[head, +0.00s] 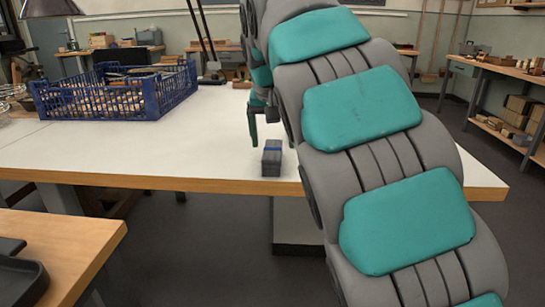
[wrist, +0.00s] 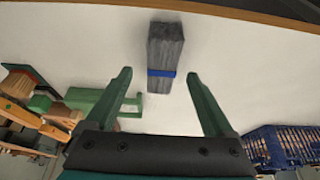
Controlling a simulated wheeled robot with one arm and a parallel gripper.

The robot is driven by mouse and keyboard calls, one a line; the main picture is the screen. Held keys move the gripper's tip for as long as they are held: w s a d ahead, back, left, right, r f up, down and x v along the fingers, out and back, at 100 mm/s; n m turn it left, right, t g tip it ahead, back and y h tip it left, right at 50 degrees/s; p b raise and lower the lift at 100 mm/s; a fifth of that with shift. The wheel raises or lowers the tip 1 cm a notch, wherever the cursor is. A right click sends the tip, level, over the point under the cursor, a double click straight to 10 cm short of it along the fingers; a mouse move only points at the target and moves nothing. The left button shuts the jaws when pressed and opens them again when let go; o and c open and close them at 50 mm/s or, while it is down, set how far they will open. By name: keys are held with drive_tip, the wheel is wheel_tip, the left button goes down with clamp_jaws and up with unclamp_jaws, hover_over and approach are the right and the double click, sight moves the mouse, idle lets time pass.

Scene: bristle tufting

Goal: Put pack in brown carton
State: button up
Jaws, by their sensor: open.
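The pack (head: 271,158) is a small dark grey block with a blue band. It stands on the white table near its front edge. In the wrist view the pack (wrist: 166,50) appears ahead of my gripper, its lower end showing between the fingertips. My gripper (wrist: 158,74) is open, with two green fingers spread and nothing held. In the head view my gripper (head: 262,125) hangs just above and left of the pack, partly hidden by my arm. I cannot make out contact. I cannot identify the brown carton for sure; brown boxes (head: 519,104) sit on a shelf at right.
A blue plastic crate (head: 100,101) with several items stands at the left of the white table (head: 130,150). A wooden bench (head: 70,245) with dark trays is at the front left. The table between crate and pack is clear.

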sight(272, 150)
drive_tip(key=x, duration=0.5)
drive_tip(key=shift+a, duration=0.15)
clamp_jaws()
idle(0.5)
